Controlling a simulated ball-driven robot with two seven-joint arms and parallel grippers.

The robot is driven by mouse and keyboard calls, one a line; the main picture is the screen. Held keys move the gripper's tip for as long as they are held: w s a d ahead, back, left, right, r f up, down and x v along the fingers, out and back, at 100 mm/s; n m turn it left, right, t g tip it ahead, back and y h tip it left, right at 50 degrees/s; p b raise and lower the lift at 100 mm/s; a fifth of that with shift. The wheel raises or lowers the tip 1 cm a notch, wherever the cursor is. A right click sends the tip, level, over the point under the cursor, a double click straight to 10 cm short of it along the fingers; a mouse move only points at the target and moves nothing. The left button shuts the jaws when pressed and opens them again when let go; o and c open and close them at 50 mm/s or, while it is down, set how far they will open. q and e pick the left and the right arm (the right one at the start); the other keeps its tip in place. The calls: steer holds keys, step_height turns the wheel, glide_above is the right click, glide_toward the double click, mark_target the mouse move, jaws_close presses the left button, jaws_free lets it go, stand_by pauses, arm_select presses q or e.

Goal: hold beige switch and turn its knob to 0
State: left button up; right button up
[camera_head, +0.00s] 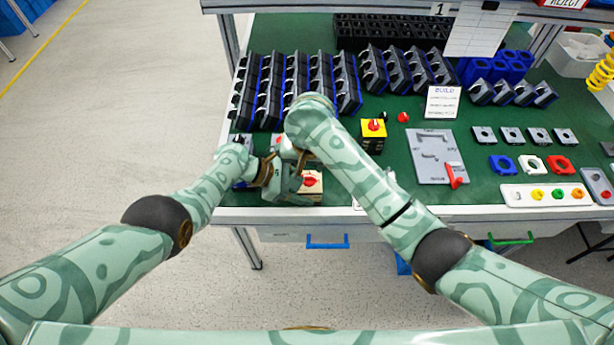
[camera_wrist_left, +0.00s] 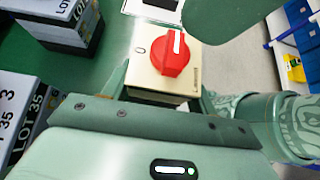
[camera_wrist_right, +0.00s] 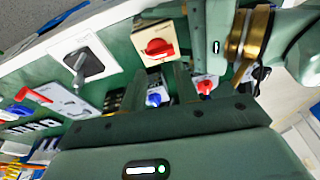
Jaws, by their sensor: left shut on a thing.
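The beige switch (camera_head: 312,190) is at the front edge of the green table, with a red knob (camera_head: 309,181) on its face. In the left wrist view, the switch (camera_wrist_left: 152,82) sits between the fingers of my left gripper (camera_head: 294,188), which is shut on it. The red knob (camera_wrist_left: 170,56) has a white pointer line toward the top of that picture; a 0 is printed to its left. In the right wrist view, the switch (camera_wrist_right: 152,32) is beyond the fingers of my right gripper (camera_wrist_right: 157,78), which look apart and empty. My right arm hides much of this gripper in the head view.
A yellow switch box (camera_head: 372,134) with a red knob stands right of my right wrist. Rows of dark blocks (camera_head: 300,85) fill the back left. A grey plate with a red lever (camera_head: 436,155) lies to the right. The table's front edge is close to the switch.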

mark_target(309, 178)
steer(key=x, duration=0.3)
steer(key=shift+s+f, duration=0.2)
steer(key=shift+s, duration=0.15)
steer(key=shift+s+d+f, duration=0.15)
steer(key=shift+s+f, duration=0.05)
steer(key=shift+f, duration=0.45)
jaws_close()
steer(key=shift+o, duration=0.2)
jaws_free()
steer(key=shift+n, duration=0.4)
steer(key=shift+r, duration=0.65)
steer(key=shift+w+r, duration=0.2)
steer(key=shift+r, duration=1.85)
steer(key=shift+c, duration=0.2)
